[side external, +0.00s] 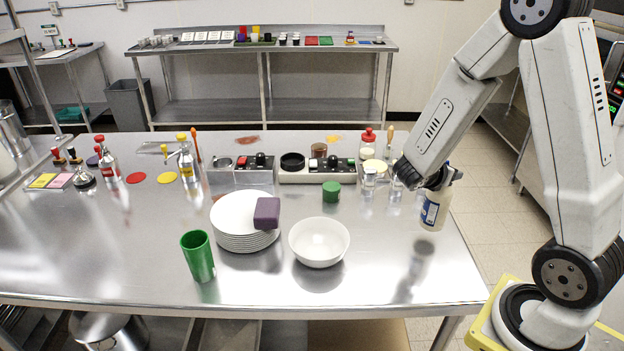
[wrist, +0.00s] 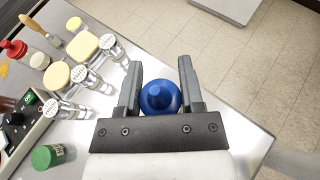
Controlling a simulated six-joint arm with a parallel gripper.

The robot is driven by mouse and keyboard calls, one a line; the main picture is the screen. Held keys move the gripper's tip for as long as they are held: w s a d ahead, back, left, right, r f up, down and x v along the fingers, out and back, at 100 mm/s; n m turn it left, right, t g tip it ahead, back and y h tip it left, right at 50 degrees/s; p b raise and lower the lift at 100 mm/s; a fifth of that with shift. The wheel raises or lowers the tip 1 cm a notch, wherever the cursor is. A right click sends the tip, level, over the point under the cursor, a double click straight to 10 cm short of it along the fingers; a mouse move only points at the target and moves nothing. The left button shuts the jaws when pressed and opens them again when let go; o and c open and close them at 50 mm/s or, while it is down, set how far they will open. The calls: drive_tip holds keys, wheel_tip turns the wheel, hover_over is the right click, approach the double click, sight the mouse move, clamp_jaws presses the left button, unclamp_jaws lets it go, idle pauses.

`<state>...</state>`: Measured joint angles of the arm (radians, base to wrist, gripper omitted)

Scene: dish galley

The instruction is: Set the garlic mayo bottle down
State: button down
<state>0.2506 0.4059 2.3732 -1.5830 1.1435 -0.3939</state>
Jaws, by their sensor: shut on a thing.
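My gripper (wrist: 162,92) is shut on a bottle, which I take to be the garlic mayo bottle. Its blue cap (wrist: 161,98) sits between the two fingers in the wrist view. In the side view the bottle (side external: 432,213) is pale cream with a blue and white label and hangs nearly upright below my gripper (side external: 440,180). It is near the right edge of the steel table (side external: 385,285). A dark reflection lies on the steel below it, apart from its base, so it appears held a little above the surface.
Glass shakers (wrist: 85,78) and a small green-lidded jar (side external: 331,192) stand left of the bottle. A white bowl (side external: 319,243), a plate stack (side external: 235,225) with a purple sponge (side external: 267,213), and a green cup (side external: 197,256) stand farther left. The front right tabletop is clear.

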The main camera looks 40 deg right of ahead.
drive_tip(key=shift+f, duration=0.1)
drive_tip(key=shift+f, duration=1.9)
drive_tip(key=shift+c, duration=1.2)
unclamp_jaws()
drive_tip(key=s+v, duration=0.1)
drive_tip(key=v, duration=1.1)
drive_tip(key=shift+w, duration=0.4)
